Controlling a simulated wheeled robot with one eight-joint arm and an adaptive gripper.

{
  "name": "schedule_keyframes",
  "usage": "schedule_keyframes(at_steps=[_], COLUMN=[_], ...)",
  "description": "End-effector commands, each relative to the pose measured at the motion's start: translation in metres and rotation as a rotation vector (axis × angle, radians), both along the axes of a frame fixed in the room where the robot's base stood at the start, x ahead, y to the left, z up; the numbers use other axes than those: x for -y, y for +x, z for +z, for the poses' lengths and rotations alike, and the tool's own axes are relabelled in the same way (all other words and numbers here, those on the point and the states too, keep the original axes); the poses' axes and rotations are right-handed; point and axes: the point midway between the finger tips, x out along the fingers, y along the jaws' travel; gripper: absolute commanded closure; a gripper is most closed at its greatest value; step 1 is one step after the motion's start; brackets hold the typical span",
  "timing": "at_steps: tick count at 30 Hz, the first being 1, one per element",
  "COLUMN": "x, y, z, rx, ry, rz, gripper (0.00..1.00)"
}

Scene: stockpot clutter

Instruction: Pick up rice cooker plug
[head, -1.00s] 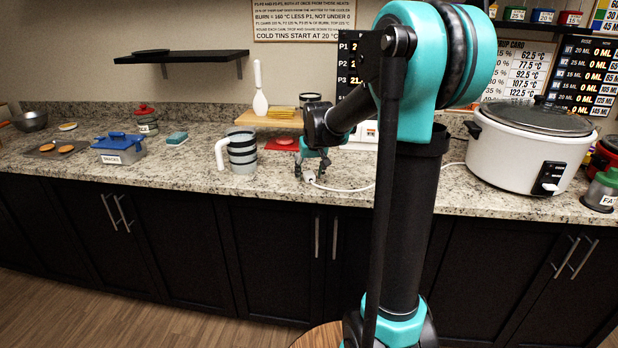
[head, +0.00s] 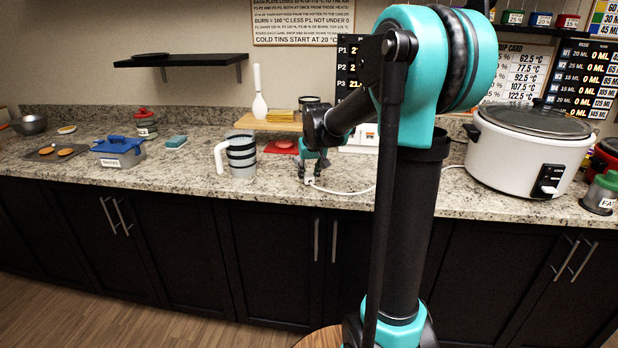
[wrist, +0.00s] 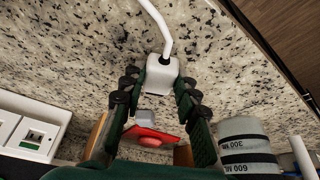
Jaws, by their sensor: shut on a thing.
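The rice cooker plug (wrist: 161,72) is a small white block with a white cord coming out of its end. In the wrist view it sits between the two fingertips of my gripper (wrist: 152,88), which is shut on it. In the head view the plug (head: 308,180) shows just below my gripper (head: 312,170), close over the granite counter. The cord (head: 345,192) runs right along the counter and passes behind my arm. The white rice cooker (head: 515,158) stands at the right with its dark lid on.
A striped measuring jug (head: 241,157) stands just left of my gripper. Behind are a red item (head: 281,146), a wooden board (head: 262,122) and a white socket box (wrist: 30,132). The counter's front edge is near.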

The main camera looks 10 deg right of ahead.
Motion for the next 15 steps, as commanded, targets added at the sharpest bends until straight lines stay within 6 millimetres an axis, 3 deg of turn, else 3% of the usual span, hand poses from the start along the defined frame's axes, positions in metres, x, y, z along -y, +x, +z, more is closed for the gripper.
schedule_keyframes(at_steps=[5, 15], x=[0.000, 0.000], y=[0.000, -0.001], z=[0.023, 0.114], rx=[0.000, 0.000], ry=[0.000, 0.000], rz=[0.000, 0.000], gripper=[1.00, 1.00])
